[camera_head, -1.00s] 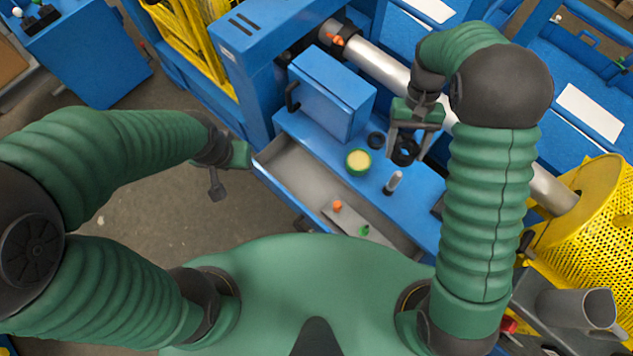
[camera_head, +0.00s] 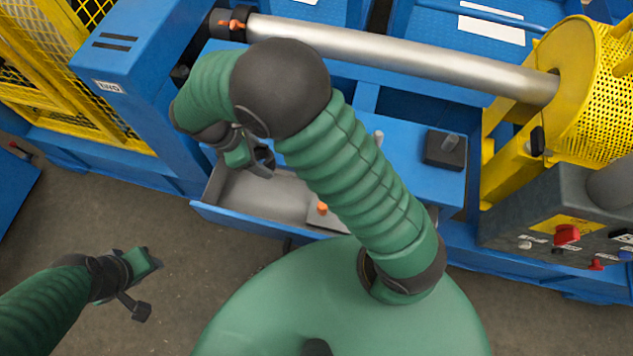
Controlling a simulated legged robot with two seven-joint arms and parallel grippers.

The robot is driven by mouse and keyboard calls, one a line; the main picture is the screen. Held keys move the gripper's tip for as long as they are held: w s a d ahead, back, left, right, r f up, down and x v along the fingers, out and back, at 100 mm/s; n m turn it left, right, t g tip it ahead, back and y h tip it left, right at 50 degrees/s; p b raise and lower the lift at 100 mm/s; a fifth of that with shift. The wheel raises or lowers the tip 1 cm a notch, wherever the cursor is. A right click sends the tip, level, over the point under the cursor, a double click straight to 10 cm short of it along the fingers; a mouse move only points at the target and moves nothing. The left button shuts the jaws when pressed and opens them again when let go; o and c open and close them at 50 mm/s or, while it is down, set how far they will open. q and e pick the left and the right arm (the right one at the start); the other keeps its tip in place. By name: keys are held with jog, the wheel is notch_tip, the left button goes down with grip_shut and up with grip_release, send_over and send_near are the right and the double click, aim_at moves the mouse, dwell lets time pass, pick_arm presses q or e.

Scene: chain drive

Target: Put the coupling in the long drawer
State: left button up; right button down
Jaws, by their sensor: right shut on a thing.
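The long drawer (camera_head: 212,212) is pulled out along the front of the blue bench. My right gripper (camera_head: 262,166) is over the left part of the drawer, pointing down. It is shut on a dark, ring-like part, which I take to be the coupling (camera_head: 264,155); my arm and the fingers partly hide it. I cannot tell its exact height above the drawer floor. An orange-topped item (camera_head: 322,208) lies in the drawer farther right, partly behind my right arm. My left gripper (camera_head: 148,283) is empty over the floor at the lower left; its jaw opening is unclear.
A steel roller (camera_head: 400,58) runs across the back. A dark block (camera_head: 443,150) stands on the bench right of my arm. A yellow mesh guard (camera_head: 596,95) and a control box (camera_head: 560,215) are at the right. The left part of the drawer is largely clear.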

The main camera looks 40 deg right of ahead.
jog(key=f, duration=0.1)
jog(key=a+f+n+b, duration=0.1)
jog(key=a+f+n+t, duration=0.1)
jog(key=shift+w+f+b, duration=0.1)
jog(key=shift+w+b, duration=0.15)
jog(key=shift+b, duration=0.05)
jog(key=shift+a, duration=0.45)
jog(key=shift+f, duration=0.2)
jog(key=b, duration=0.4)
send_over(271, 197)
jog(key=a, duration=0.1)
jog(key=f, duration=1.2)
jog(key=shift+w+a+f, duration=0.1)
jog(key=shift+w+f, duration=0.1)
jog(key=shift+a+f, duration=0.1)
jog(key=shift+f, duration=0.55)
notch_tip(271, 197, down, 4)
jog(key=shift+r+b, duration=0.1)
jog(key=shift+b, duration=0.7)
pick_arm(q)
jog(key=s+x, duration=0.2)
jog(key=x, duration=0.6)
jog(key=shift+a+f, duration=0.3)
jog(key=shift+f, duration=0.25)
jog(key=shift+w, duration=0.1)
pick_arm(e)
jog(key=shift+c, duration=2.1)
grip_release()
